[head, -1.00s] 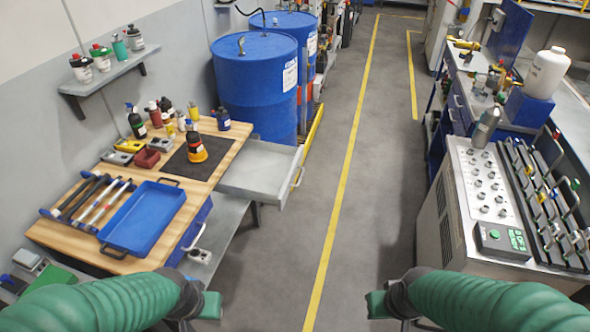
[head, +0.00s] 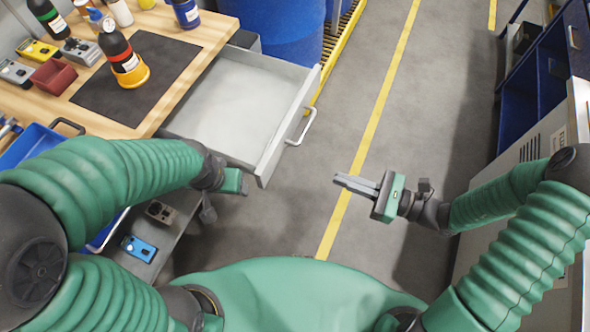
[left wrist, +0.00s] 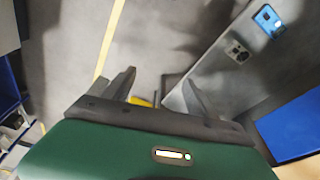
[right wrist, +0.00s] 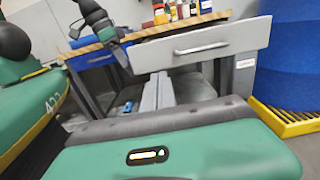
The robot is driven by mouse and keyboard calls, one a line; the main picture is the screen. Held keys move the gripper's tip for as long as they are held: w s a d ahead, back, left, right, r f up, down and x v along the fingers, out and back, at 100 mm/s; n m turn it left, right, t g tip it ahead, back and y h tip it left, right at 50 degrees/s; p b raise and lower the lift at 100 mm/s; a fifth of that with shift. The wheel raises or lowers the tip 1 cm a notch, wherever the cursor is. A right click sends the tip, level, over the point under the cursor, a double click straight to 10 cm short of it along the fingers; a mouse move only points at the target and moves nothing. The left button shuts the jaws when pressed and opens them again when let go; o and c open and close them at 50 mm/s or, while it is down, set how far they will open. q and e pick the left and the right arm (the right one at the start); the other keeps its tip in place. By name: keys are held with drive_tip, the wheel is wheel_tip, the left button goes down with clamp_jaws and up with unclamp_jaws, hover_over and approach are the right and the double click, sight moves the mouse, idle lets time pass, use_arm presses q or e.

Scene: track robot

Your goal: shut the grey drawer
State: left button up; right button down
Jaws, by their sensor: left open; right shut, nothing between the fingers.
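The grey drawer (head: 240,105) stands pulled out from under the right end of the wooden workbench, empty inside. Its front panel carries a metal handle (head: 301,128). In the right wrist view the drawer front (right wrist: 205,44) faces the camera, with the handle across it. My right gripper (head: 340,180) is shut and empty, to the right of and nearer than the drawer handle, apart from it. It also shows in the right wrist view (right wrist: 158,92).
A black bottle with an orange base (head: 127,65) stands on a dark mat (head: 92,95) on the bench. A grey cabinet (head: 540,150) is at right. The floor right of the drawer is clear.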

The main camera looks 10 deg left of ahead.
sight(277, 155)
drive_tip(key=b+x, duration=0.1)
drive_tip(key=x, duration=0.5)
drive_tip(key=b+x, duration=0.1)
drive_tip(key=x, duration=0.6)
drive_tip(key=shift+s+a+r+b, duration=0.15)
drive_tip(key=shift+a+b, duration=0.15)
drive_tip(key=shift+a, duration=0.4)
use_arm(q)
drive_tip(key=f, duration=0.2)
drive_tip(key=shift+s+a+f, duration=0.35)
